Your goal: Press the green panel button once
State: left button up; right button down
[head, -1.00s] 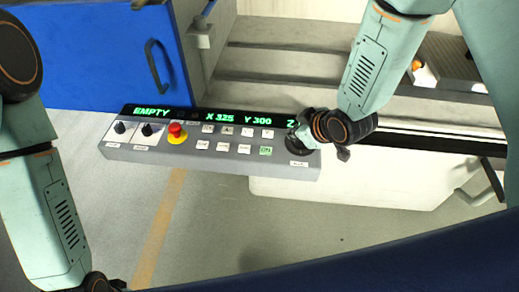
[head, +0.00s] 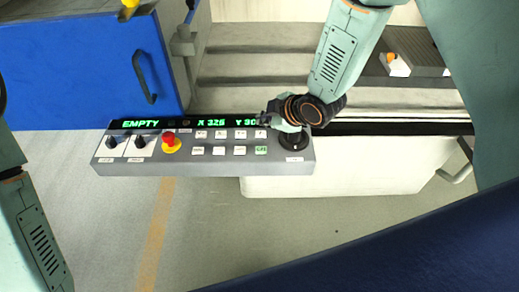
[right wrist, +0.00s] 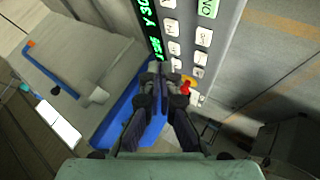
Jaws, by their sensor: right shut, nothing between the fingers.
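The green panel button (head: 261,150) sits at the right end of the lower button row on the grey control panel (head: 230,167). It also shows at the top edge of the right wrist view (right wrist: 207,9), as a lit green square with dark lettering. My right gripper (head: 266,117) is above the upper right part of the panel, by the dark display strip, apart from the green button. In the right wrist view its fingers (right wrist: 165,72) are shut and empty. My left arm is at the lower left; its gripper is out of the picture.
Several white buttons (head: 220,134) sit left of the green one. A red emergency stop (head: 169,139) on a yellow base and two black knobs are further left. A black dial (head: 294,140) is at the panel's right end. A blue door (head: 85,70) stands behind left.

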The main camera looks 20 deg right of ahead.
jog(key=b, duration=0.4)
send_over(264, 151)
notch_tip(264, 151, down, 5)
jog(key=shift+d+r, duration=0.15)
jog(key=shift+r, duration=0.05)
jog(key=f+b, duration=0.1)
jog(key=a+f+b, duration=0.1)
jog(key=f, duration=0.1)
jog(key=shift+w+f+b, duration=0.1)
jog(key=shift+f+b, duration=0.2)
jog(key=shift+b, duration=0.15)
jog(key=shift+d+f, duration=0.15)
jog(key=shift+f, duration=0.1)
jog(key=shift+d+f, duration=0.1)
jog(key=shift+d, duration=0.15)
pick_arm(q)
notch_tip(264, 151, down, 7)
jog(key=shift+f, duration=0.2)
pick_arm(e)
jog(key=shift+a, duration=0.3)
pick_arm(q)
jog(key=shift+d, duration=0.2)
pick_arm(e)
jog(key=shift+d, duration=0.2)
